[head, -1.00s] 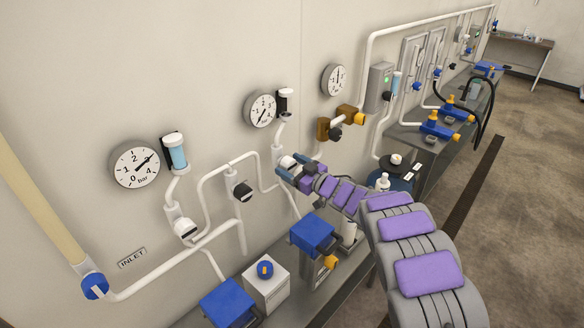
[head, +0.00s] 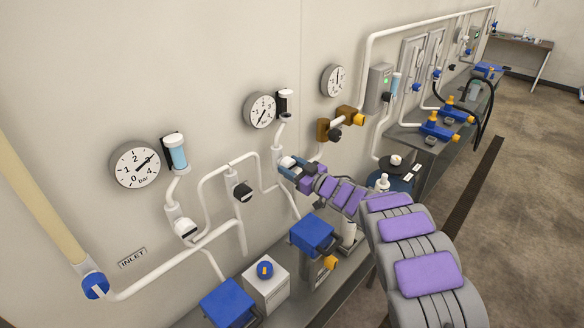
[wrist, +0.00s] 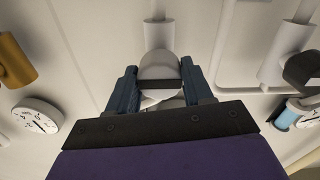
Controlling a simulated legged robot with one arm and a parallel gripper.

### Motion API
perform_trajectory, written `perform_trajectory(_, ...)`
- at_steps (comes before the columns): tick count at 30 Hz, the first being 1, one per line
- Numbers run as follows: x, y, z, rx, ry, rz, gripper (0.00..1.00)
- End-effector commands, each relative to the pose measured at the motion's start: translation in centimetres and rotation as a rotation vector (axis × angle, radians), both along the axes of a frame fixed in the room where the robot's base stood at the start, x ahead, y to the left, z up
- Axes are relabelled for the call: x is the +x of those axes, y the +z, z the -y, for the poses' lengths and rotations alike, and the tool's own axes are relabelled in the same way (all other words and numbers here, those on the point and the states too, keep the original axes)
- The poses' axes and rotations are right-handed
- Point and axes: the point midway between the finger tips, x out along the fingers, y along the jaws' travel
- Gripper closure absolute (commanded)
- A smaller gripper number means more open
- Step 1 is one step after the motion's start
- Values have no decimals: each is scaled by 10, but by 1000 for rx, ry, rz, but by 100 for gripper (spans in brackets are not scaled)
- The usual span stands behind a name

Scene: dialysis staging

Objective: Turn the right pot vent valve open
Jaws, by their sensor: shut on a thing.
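The right pot vent valve is a white fitting (head: 276,154) on the wall pipe below the middle gauge and the right pot (head: 284,103). My gripper (head: 288,163) is at this valve and covers much of it in the head view. In the wrist view, my blue-grey fingers (wrist: 159,75) stand on both sides of the valve's rounded white body (wrist: 158,64), with a dark band across it. The gripper is shut on the valve. The handle's exact angle is partly hidden.
A similar white valve (head: 184,228) sits below the left pot (head: 177,153). A black-knobbed valve (head: 242,191) and white pipes lie left of my gripper. A brown fitting (head: 323,129) is to the right. Blue-topped equipment (head: 312,233) stands on the bench below.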

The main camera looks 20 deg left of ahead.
Motion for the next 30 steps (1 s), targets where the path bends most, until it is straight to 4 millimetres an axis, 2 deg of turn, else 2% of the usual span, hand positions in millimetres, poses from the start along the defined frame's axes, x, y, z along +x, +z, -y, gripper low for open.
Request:
perform_trajectory(11,1,-1,1,-50,-2,121,80)
perform_trajectory(30,1,-3,1,-272,-4,663,80)
